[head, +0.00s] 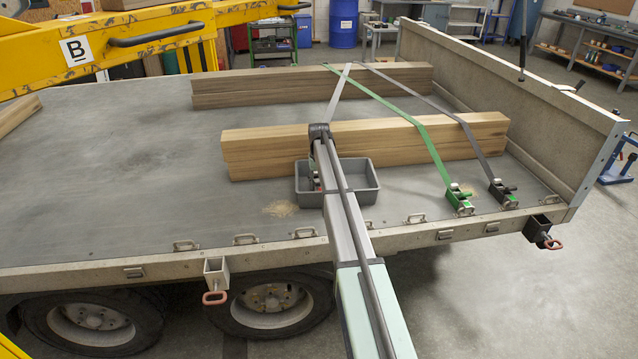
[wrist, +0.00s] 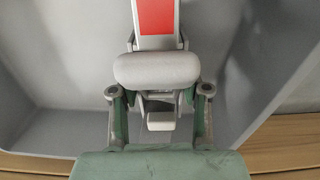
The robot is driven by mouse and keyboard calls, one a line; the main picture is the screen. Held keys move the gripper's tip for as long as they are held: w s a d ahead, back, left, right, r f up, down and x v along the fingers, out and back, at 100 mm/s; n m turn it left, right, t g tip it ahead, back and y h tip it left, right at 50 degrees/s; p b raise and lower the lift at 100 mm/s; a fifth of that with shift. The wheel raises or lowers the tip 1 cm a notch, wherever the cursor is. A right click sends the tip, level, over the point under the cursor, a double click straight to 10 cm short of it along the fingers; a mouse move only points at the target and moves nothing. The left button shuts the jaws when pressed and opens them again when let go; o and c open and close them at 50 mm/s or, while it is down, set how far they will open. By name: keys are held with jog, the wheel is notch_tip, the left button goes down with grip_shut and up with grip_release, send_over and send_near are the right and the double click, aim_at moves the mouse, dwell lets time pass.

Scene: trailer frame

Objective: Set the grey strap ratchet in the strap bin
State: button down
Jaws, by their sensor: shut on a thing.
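The grey strap ratchet (wrist: 156,68), with a red panel on its upper part, is between the fingers of my gripper (wrist: 160,100) in the wrist view. My gripper is shut on it. The grey walls of the strap bin (wrist: 55,85) surround both in that view, so the ratchet is inside the bin's opening. Whether it touches the bin floor I cannot tell. In the head view the strap bin (head: 358,192) is an open grey box on the trailer deck, in front of the near timber stack. My arm hides part of the bin and most of the ratchet there.
The near timber stack (head: 265,155) stands right behind the bin. A green ratchet (head: 459,199) and a dark grey ratchet (head: 503,194) sit at the deck edge to the right, with straps over the timber.

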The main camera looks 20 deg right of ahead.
jog(key=shift+f, duration=0.15)
jog(key=c, duration=0.6)
grip_release()
jog(key=shift+o, duration=0.2)
notch_tip(320, 180, up, 12)
jog(key=b, duration=0.1)
